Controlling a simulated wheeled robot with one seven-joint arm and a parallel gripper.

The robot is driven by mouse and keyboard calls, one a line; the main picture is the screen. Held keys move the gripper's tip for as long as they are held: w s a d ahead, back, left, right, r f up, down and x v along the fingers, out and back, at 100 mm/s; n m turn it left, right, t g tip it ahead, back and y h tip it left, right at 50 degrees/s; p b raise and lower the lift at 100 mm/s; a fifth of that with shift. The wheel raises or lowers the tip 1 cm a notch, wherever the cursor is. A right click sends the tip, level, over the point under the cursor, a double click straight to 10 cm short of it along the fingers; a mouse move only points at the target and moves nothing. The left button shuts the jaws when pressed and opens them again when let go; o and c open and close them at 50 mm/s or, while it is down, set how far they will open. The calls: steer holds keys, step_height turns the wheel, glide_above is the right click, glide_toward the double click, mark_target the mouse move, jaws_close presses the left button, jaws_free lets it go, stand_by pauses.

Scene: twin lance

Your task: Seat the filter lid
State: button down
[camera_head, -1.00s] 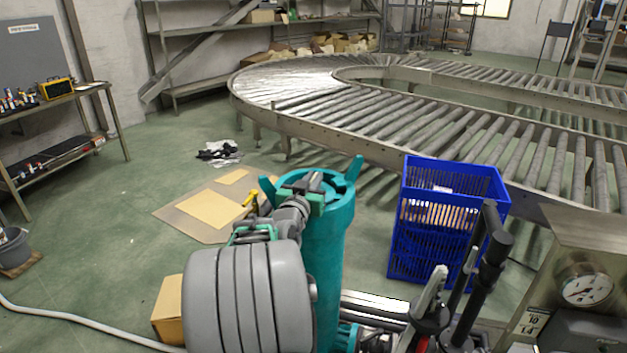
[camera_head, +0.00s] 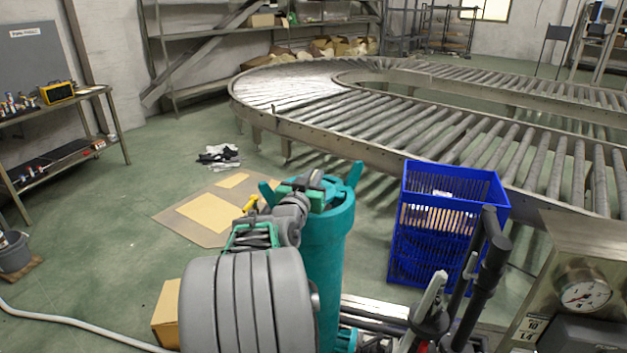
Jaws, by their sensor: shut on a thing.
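The teal filter housing (camera_head: 324,262) stands upright as a tall cylinder in the middle of the head view. The teal lid (camera_head: 355,174) is at its top, with two upright lugs, one at the left and one at the right. My gripper (camera_head: 314,184) is at the top of the lid and shut on it, seen from behind past my grey arm. The fingertips and most of the contact are hidden. The lid looks about level and over the housing, but I cannot tell whether a gap remains between them.
A blue crate (camera_head: 447,222) stands right of the housing, before a roller conveyor (camera_head: 400,115). A cabinet with a gauge (camera_head: 584,294) and black upright handles (camera_head: 482,265) are at the front right. Cardboard (camera_head: 205,213) lies on the floor at left, where there is free room.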

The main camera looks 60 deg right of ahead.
steer(key=shift+r, duration=0.95)
steer(key=shift+f, duration=0.15)
steer(key=shift+b, duration=1)
stand_by(0.8)
steer(key=shift+f+b, duration=2.2)
steer(key=shift+b, duration=0.25)
steer(key=c, duration=1.3)
jaws_free()
steer(key=shift+f, duration=0.15)
steer(key=shift+c, duration=0.2)
steer(key=shift+f, duration=0.1)
steer(key=shift+a, duration=0.15)
